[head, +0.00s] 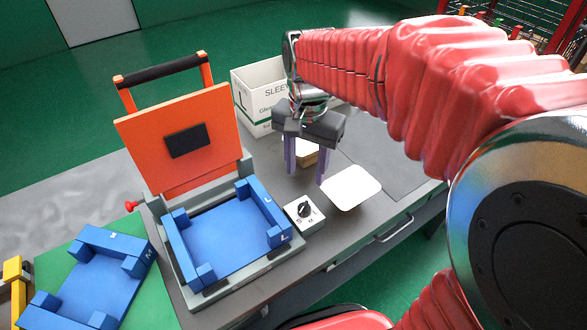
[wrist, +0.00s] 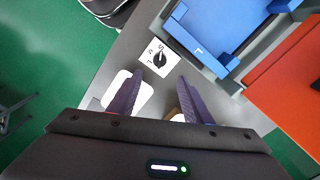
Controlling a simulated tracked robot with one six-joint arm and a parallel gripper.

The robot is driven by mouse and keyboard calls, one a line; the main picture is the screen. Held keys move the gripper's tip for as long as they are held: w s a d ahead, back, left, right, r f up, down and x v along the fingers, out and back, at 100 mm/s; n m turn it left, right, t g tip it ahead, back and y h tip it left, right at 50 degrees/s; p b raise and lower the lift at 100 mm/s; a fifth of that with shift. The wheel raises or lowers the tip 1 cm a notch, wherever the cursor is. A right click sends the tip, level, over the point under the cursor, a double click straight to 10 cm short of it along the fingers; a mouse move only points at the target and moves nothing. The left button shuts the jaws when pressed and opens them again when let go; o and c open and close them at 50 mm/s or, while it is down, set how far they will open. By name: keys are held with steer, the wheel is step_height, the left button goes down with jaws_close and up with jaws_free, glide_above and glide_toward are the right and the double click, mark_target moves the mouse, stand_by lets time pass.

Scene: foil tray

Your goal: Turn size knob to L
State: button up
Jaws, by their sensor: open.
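The size knob (head: 305,209) is a small black dial on a pale box (head: 309,222) beside the front right corner of the orange-and-grey press (head: 190,290). Letters S and M show on the box face; I cannot read the pointer's setting surely. My gripper (head: 306,178) points down with its two purple fingers apart and empty. It hangs above the table, behind the knob in the head view and not touching it. In the wrist view the knob (wrist: 160,60) lies just beyond and between the fingertips (wrist: 160,77).
A blue cradle (head: 215,238) marked L sits in the press, its orange lid (head: 180,140) raised. Another blue cradle (head: 90,280) marked M lies on the green surface at left. A white pad (head: 352,188) and white carton (head: 252,98) are near my gripper.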

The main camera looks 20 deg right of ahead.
mark_target(304, 205)
step_height(304, 205, down, 12)
steer(key=shift+f, duration=0.25)
stand_by(0.3)
steer(key=shift+c, duration=0.3)
steer(key=c, duration=0.9)
steer(key=shift+d, duration=0.2)
steer(key=shift+c, duration=0.5)
steer(key=shift+a, duration=0.1)
